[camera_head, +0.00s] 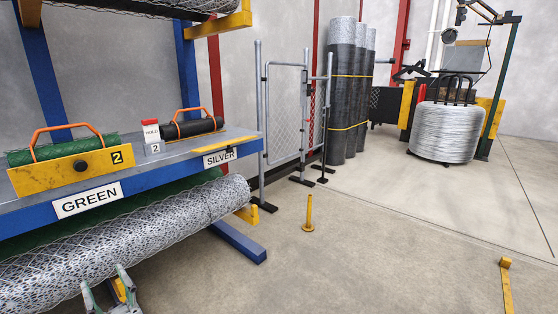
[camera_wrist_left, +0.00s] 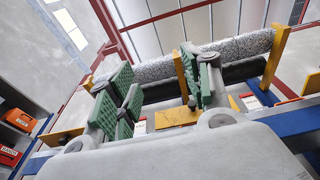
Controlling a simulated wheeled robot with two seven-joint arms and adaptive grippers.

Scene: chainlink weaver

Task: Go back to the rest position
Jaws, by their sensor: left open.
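My left gripper (camera_head: 118,284) shows at the bottom edge of the head view, low in front of the silver mesh roll on the lower rack level. In the left wrist view its green-padded fingers (camera_wrist_left: 162,88) stand apart with nothing between them. Most of my left arm is out of the head view. My right gripper is in neither view.
The blue rack shelf (camera_head: 140,184) holds a green mesh roll (camera_head: 62,150) and a dark roll (camera_head: 190,128), both with orange handles. A silver mesh roll (camera_head: 150,222) lies below. A yellow post (camera_head: 309,214) stands on open floor to the right.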

